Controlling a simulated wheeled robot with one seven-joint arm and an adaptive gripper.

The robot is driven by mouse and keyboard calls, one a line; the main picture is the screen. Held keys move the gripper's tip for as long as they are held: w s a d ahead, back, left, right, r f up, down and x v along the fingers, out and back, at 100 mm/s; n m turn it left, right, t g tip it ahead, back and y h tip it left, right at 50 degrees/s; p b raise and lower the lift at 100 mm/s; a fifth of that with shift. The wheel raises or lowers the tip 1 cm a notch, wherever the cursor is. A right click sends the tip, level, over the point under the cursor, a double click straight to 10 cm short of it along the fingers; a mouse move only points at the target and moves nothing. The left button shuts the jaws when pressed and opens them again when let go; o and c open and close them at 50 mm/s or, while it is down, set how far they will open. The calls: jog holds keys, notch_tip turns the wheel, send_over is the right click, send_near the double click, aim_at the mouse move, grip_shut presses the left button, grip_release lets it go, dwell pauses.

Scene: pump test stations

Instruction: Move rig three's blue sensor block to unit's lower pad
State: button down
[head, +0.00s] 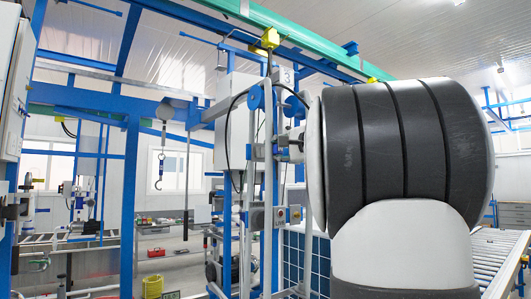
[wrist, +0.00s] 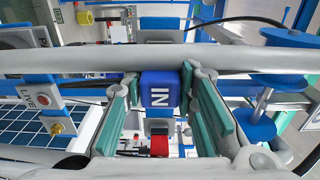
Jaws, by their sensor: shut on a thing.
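The blue sensor block (wrist: 160,90) shows in the middle of the wrist view, with white letters on its near face. My gripper (wrist: 161,82) has its green-padded fingers on either side of the block and is shut on it. A pale horizontal rail passes across the view at the block's upper edge; I cannot tell whether the block touches it. In the head view, rig three (head: 287,76) carries a "3" sign, and my arm hides much of its right side. My gripper is small there, at the rig's upright. I cannot make out the lower pad for certain.
A plate with a red button (wrist: 43,98) is left of my gripper in the wrist view. A blue round part (wrist: 248,128) is close to the right. A dark cable (head: 228,130) loops beside the rig. A hook (head: 160,158) hangs to the left.

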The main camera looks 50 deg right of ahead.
jog(key=shift+v, duration=1.05)
